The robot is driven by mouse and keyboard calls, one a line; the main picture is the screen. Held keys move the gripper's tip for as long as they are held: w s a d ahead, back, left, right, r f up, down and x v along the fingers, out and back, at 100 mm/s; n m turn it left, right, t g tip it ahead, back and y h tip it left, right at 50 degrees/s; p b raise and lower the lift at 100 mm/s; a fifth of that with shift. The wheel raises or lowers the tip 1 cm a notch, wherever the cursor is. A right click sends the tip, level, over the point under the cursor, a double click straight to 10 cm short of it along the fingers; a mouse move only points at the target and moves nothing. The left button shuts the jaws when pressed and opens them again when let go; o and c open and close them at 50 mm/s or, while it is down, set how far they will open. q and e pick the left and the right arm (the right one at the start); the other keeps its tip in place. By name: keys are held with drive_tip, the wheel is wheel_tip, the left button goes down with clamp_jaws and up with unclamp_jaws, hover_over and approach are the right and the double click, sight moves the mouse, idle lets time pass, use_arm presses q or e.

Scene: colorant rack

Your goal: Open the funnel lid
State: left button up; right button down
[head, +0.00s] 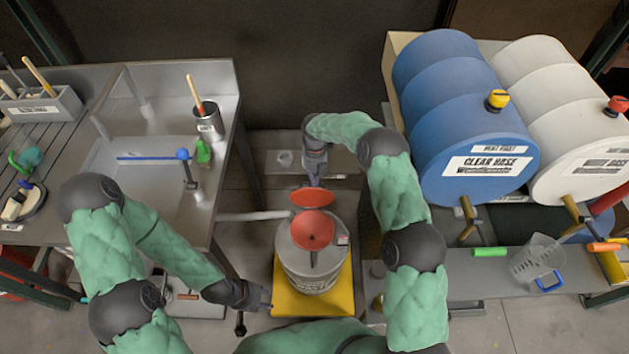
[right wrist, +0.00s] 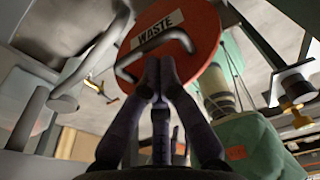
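The red funnel (head: 312,231) sits on top of the grey waste can (head: 311,268). Its red lid (head: 313,196) is tilted up at the funnel's far side, and the funnel's inside shows. In the right wrist view the lid's round face (right wrist: 205,85) bears a WASTE label and a curved metal handle (right wrist: 130,70). My right gripper (head: 317,181) is behind the lid. Its fingertips (right wrist: 160,62) are together in front of the lid by the handle; I cannot tell whether they touch it. My left gripper (head: 262,299) is low beside the can, its fingers unclear.
The can stands on a yellow base (head: 284,296). A steel sink bench (head: 220,85) is on the left. A blue drum (head: 450,90) and a white drum (head: 560,95) lie on the right, above a shelf with a clear jug (head: 537,257). Floor shows between the benches.

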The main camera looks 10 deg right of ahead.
wheel_tip(320, 180, up, 12)
drive_tip(key=w, duration=0.1)
drive_tip(key=shift+w+d+f, duration=0.2)
drive_tip(key=shift+w+f, duration=0.05)
drive_tip(key=shift+f, duration=0.1)
